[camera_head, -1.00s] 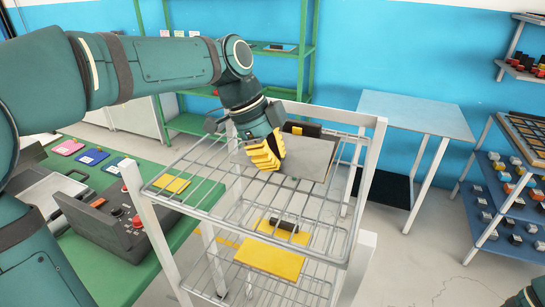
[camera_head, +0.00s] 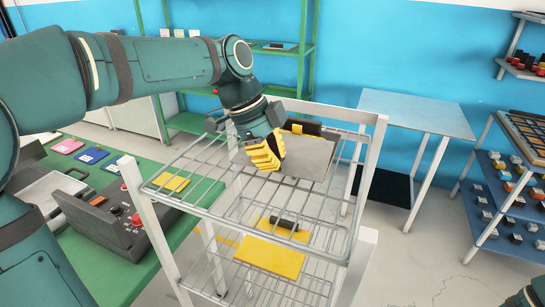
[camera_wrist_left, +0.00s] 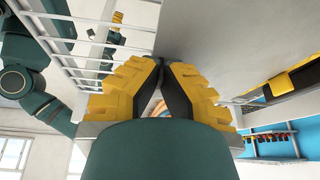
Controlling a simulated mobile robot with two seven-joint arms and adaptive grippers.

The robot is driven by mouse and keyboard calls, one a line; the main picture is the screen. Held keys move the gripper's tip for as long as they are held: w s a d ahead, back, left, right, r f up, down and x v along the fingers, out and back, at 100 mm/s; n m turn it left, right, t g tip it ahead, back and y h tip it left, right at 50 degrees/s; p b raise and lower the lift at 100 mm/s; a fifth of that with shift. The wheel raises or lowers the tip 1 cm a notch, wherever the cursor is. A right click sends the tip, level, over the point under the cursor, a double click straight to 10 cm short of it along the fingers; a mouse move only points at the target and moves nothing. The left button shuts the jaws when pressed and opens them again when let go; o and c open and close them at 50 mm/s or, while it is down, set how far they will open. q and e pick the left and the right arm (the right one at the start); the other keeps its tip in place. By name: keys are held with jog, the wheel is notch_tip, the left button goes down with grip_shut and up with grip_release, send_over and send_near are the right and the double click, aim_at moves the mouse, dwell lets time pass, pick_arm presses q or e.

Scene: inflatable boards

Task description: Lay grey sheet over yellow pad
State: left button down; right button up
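The grey sheet (camera_head: 312,158) is at the back right of the rack's top shelf. A yellow pad (camera_head: 288,126) with a black bar on it shows just behind the sheet's far edge; how far it reaches under the sheet is hidden. My left gripper (camera_head: 264,155) is at the sheet's left edge, fingers pointing down. In the left wrist view its black fingertips (camera_wrist_left: 163,65) come together at the edge of the grey sheet (camera_wrist_left: 215,35), and the yellow pad (camera_wrist_left: 292,80) shows at the right. My right gripper is out of view.
The wire rack (camera_head: 205,205) has a smaller yellow piece (camera_head: 171,182) on top and yellow boards (camera_head: 270,258) below. A green table (camera_head: 95,258) with a control box (camera_head: 105,220) stands left. A pale table (camera_head: 415,112) and blue shelves (camera_head: 500,205) stand right.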

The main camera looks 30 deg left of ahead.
pick_arm(q)
jog(key=shift+f, duration=0.15)
jog(key=c, duration=1.1)
grip_release()
jog(key=shift+o, duration=0.2)
